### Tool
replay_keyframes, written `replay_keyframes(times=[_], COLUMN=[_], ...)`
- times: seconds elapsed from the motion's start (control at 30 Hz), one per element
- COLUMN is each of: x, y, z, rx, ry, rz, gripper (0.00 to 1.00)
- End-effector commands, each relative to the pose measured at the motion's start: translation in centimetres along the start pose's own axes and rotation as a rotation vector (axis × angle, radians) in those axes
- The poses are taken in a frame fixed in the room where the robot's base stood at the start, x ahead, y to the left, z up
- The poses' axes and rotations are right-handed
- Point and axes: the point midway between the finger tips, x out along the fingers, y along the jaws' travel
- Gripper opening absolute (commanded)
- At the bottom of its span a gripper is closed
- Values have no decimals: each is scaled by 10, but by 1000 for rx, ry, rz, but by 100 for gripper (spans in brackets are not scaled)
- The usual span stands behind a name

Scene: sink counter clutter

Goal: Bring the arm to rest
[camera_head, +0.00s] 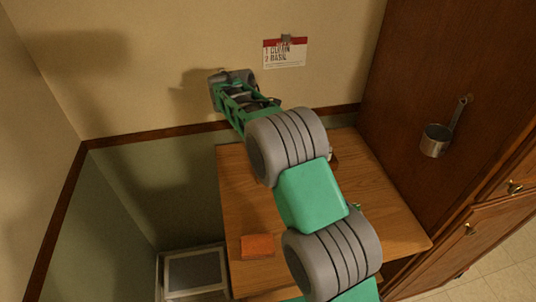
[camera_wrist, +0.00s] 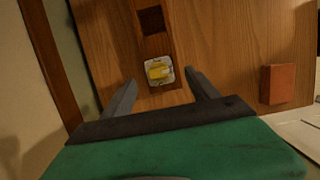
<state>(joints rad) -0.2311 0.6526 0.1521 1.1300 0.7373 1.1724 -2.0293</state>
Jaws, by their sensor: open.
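My arm stretches up across the head view, over a wooden counter (camera_head: 400,235), with its far end close to the wall. My gripper's fingers are not clearly seen there. In the wrist view my gripper (camera_wrist: 161,77) is open, its two grey fingers spread apart and nothing held between them. Beyond the fingertips, below on the wood, is a small white square piece (camera_wrist: 150,81) with a yellow item (camera_wrist: 159,71) on it. It lies on a wooden strip with a dark square recess (camera_wrist: 152,20). My arm hides part of the counter in the head view.
A reddish-orange block (camera_head: 257,246) lies at the counter's near left; it also shows in the wrist view (camera_wrist: 279,84). A metal pan (camera_head: 437,140) hangs on the brown cabinet side. A card (camera_head: 285,54) is on the wall. A grey-framed box (camera_head: 195,272) stands left of the counter.

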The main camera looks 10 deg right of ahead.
Motion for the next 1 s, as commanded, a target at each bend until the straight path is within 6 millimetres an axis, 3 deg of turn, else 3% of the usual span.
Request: replay_keyframes(times=[0.5,0.67,0.77,0.9,1.0], x=[-6,-28,-54,-81,-88], y=[0,-13,-40,-96,-143], z=[1,18,39,60,65], rx=[3,135,341,680,924], ry=[1,17,53,142,226], rz=[2,39,86,145,169], gripper=[69,69,69,69,69])
